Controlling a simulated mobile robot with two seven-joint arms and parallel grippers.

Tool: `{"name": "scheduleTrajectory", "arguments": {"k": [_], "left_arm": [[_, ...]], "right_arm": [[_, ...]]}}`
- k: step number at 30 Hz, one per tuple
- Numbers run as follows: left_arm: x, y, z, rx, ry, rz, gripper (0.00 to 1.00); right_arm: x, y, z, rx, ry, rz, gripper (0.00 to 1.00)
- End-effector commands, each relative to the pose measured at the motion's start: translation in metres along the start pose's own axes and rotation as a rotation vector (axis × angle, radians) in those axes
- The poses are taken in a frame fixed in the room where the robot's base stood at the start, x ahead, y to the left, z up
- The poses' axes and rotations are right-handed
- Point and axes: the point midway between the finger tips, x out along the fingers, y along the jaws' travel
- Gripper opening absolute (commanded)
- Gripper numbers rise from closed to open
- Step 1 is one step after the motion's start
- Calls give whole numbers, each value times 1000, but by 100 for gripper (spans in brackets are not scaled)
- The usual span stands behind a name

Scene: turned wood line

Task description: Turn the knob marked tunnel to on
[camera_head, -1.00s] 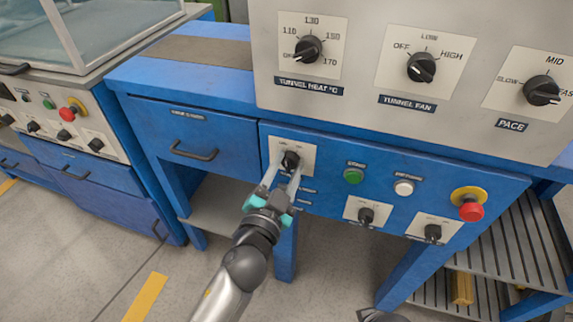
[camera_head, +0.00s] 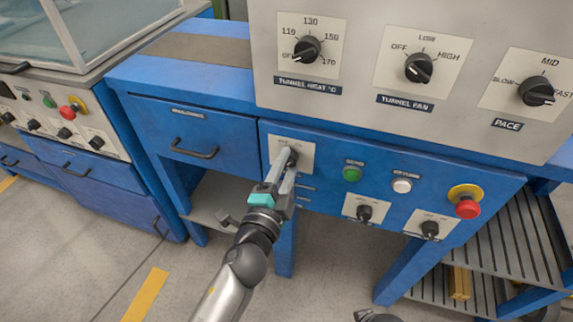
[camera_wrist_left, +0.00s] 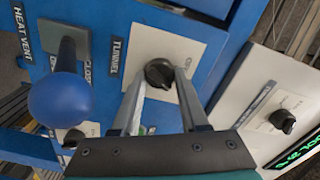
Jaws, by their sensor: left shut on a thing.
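The tunnel knob (camera_wrist_left: 158,74) is a black rotary knob on a white plate, with a dark label reading TUNNEL (camera_wrist_left: 117,57) beside it in the left wrist view. In the head view its plate (camera_head: 305,150) is at the left end of the blue front panel, and the knob is mostly hidden by my fingers. My left gripper (camera_head: 287,164) is shut on the knob, one finger on each side; the fingers also show in the left wrist view (camera_wrist_left: 163,80). The plate's on and off marks are too small to read surely.
A green button (camera_head: 352,174), a white button (camera_head: 402,185), two more black knobs (camera_head: 364,213) and a red stop button (camera_head: 467,208) lie to the right. A blue ball handle (camera_wrist_left: 60,101) stands out near the gripper in the left wrist view. A grey dial panel (camera_head: 450,115) is above.

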Motion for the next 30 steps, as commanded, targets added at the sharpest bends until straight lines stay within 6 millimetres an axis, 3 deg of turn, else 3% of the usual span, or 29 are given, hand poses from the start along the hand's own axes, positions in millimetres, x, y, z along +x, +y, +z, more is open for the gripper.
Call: {"name": "scheduleTrajectory", "arguments": {"k": [14, 15, 22, 30], "left_arm": [[0, 0, 0, 16, 0, 0, 0], [0, 0, 0, 15, 0, 0, 48], [0, 0, 0, 13, 0, 0, 74], [-1, 0, 0, 12, 0, 0, 74]], "right_arm": [[1, 0, 2, 0, -5, -1, 71], [0, -1, 2, 0, -5, -1, 71], [0, -1, 2, 0, -4, -1, 71], [-1, -1, 2, 1, -3, -1, 71]]}}
